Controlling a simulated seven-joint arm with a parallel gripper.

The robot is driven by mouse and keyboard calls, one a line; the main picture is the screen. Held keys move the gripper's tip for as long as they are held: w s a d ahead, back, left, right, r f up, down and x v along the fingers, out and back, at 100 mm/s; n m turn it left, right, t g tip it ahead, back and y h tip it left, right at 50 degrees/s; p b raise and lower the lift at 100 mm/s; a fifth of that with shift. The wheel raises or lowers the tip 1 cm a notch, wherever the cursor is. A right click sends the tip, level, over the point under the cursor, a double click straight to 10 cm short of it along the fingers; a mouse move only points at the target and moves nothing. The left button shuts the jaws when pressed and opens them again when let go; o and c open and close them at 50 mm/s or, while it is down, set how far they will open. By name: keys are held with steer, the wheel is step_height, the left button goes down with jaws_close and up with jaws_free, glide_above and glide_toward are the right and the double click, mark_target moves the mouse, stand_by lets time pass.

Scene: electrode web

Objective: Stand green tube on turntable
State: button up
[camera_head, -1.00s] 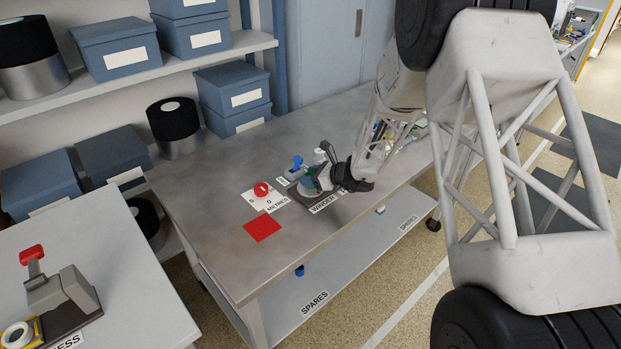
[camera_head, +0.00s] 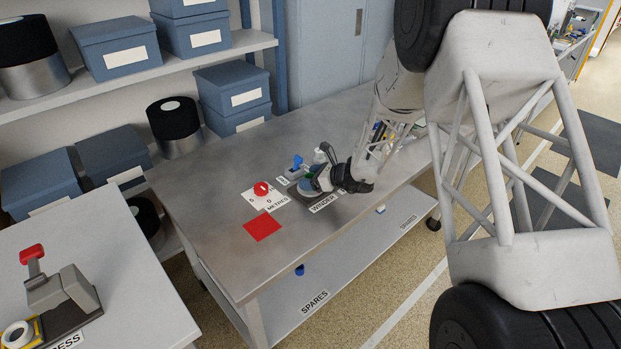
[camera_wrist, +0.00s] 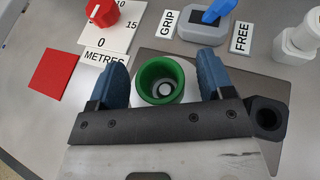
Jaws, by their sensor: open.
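The green tube (camera_wrist: 142,82) shows in the wrist view as an upright open ring, seen from above, with a round white and dark piece inside its bore. My gripper (camera_wrist: 163,72) is open, with one blue finger on each side of the tube and a visible gap at both sides. The tube is above the winder's dark base (camera_wrist: 270,85); the turntable under it is hidden, so I cannot tell how its foot sits. In the head view my gripper (camera_head: 322,182) is low over the winder (camera_head: 300,194), and the tube is mostly hidden there.
A blue lever on a grey block (camera_wrist: 203,24) stands behind, between GRIP and FREE labels. A red knob on a metres dial (camera_wrist: 103,12) and a red square (camera_wrist: 52,75) lie left. A white bottle (camera_wrist: 300,42) and a black hollow part (camera_wrist: 265,117) are right.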

steer(key=shift+r, duration=0.15)
steer(key=shift+d+r, duration=0.1)
steer(key=shift+d, duration=0.1)
steer(key=v, duration=1.1)
steer(key=shift+s+d, duration=0.2)
steer(key=shift+s, duration=0.05)
steer(key=shift+r, duration=0.1)
